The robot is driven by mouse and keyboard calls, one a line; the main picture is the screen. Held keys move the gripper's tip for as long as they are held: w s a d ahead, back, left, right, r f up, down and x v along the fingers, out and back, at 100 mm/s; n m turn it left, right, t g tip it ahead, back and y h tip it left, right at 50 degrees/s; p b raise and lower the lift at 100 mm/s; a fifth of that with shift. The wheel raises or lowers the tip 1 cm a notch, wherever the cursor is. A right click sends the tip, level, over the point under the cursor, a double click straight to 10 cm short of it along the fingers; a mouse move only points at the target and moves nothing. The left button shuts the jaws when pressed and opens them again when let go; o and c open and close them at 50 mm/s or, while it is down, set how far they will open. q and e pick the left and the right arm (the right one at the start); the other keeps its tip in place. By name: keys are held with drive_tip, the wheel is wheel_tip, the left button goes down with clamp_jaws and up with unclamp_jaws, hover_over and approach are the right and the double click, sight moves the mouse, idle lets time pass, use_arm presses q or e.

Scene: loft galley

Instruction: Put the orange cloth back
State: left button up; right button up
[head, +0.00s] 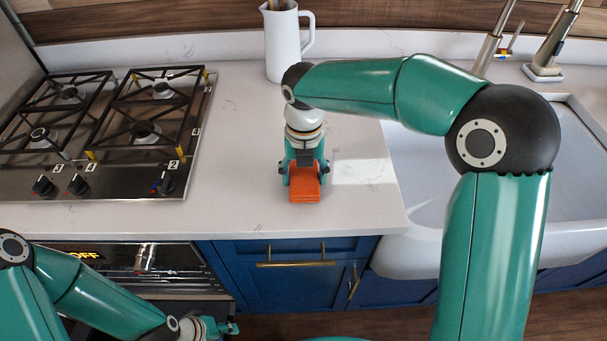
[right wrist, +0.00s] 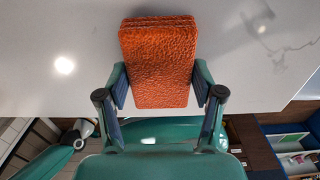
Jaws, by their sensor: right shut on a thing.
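The orange cloth (head: 305,188) is a folded, thick rectangle over the white counter, near its front edge, between the stove and the sink. My right gripper (head: 304,174) is shut on it, with one finger on each side. In the right wrist view the cloth (right wrist: 158,50) shows a rough, bumpy surface and sits between both fingers of the gripper (right wrist: 160,86). I cannot tell whether the cloth touches the counter. My left gripper (head: 228,328) is low in front of the oven, away from the cloth; its fingers are too small to read.
A gas stove (head: 110,130) with black grates is at the left. A white pitcher (head: 284,45) stands at the back. A white sink (head: 420,200) with taps is at the right. Blue cabinets (head: 290,280) are below the counter (head: 240,190), whose middle is clear.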

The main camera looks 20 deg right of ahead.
sight(303, 176)
drive_tip(key=shift+f, duration=0.2)
drive_tip(key=o, duration=1)
drive_tip(key=shift+r+p, duration=0.35)
drive_tip(key=shift+r, duration=5.7)
